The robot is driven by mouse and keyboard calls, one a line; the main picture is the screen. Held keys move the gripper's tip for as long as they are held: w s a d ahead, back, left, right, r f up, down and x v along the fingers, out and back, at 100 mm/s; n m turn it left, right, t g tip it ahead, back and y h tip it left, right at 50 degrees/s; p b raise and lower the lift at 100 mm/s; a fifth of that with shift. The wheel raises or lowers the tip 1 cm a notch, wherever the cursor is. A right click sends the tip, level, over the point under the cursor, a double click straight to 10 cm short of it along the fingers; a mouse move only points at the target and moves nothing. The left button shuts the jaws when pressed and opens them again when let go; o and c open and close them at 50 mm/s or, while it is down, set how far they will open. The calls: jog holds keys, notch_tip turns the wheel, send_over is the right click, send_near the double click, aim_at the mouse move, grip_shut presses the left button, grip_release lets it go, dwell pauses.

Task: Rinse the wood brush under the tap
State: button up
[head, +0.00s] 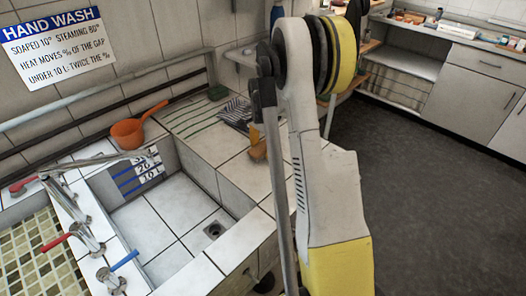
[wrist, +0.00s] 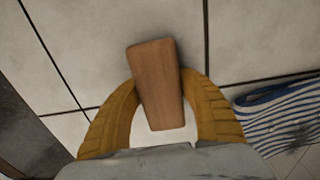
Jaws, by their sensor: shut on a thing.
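The wood brush (wrist: 157,85) is a brown wooden block between the two yellow fingers of my gripper (wrist: 158,92), which is shut on it. In the head view the brush (head: 258,151) shows at the tiled counter right of the basin, partly hidden by my arm. My gripper (head: 254,134) is mostly hidden there too. I cannot tell whether the brush touches the tiles. The tap (head: 85,238) stands left of the basin, with a red lever (head: 55,244) and a blue lever (head: 125,260). A long spout (head: 100,160) reaches over the basin's back left. No water shows.
The tiled basin (head: 165,225) is empty, with a drain (head: 214,230). An orange scoop (head: 127,133) sits on the back ledge. A striped cloth (head: 236,112) and a green sponge (head: 217,92) lie on the counter; the cloth also shows in the wrist view (wrist: 285,115).

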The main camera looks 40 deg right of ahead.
jog(key=o, duration=1.4)
jog(key=shift+f, duration=0.15)
jog(key=shift+o, duration=0.2)
